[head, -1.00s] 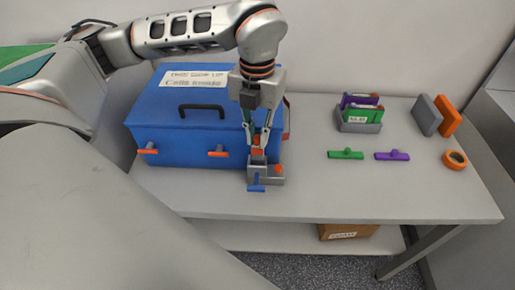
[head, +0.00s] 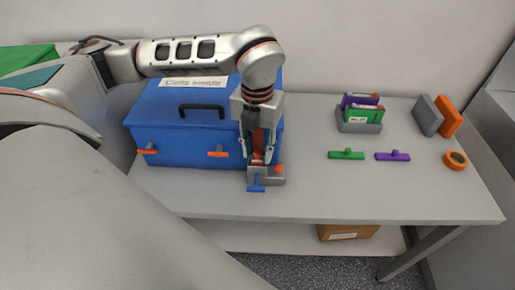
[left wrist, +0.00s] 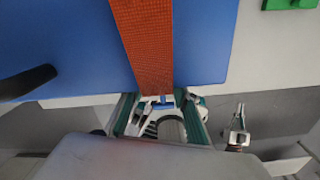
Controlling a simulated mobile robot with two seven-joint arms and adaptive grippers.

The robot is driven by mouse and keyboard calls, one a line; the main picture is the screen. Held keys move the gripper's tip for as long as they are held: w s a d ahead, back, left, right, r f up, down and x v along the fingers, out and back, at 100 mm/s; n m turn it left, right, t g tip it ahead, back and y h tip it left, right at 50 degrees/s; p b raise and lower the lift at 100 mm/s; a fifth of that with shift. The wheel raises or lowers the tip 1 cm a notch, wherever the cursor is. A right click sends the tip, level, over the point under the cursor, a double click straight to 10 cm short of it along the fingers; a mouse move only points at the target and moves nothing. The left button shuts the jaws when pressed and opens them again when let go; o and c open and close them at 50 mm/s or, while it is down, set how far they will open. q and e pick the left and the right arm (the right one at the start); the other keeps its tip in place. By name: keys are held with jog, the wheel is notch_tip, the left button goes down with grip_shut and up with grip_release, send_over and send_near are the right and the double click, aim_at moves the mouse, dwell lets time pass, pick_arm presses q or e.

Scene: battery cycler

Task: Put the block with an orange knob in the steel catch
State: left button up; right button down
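My left gripper (head: 257,155) comes down at the front right of the blue box. Its fingers stand apart around an orange knob (head: 257,157). The knob's block is mostly hidden by the fingers, and whether it is fully seated cannot be told. Beneath is the grey catch (head: 268,181) with a blue lever (head: 257,188) in front; a second orange knob (head: 278,170) is at its right. In the left wrist view the spread fingers (left wrist: 163,118) show, with a long orange-red strip (left wrist: 143,40) running toward them. A small, distant two-pronged shape (left wrist: 237,132) may be my right gripper.
The blue box (head: 165,125) with black handle and orange latches stands close behind my left gripper. To the right are a grey holder (head: 358,127), green (head: 346,154) and purple (head: 392,156) handles, and an orange ring (head: 456,160). The front right tabletop is clear.

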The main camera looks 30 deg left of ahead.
aim_at(257, 152)
pick_arm(q)
notch_tip(257, 152, up, 12)
jog(key=shift+r, duration=0.2)
dwell(0.6)
dwell(0.5)
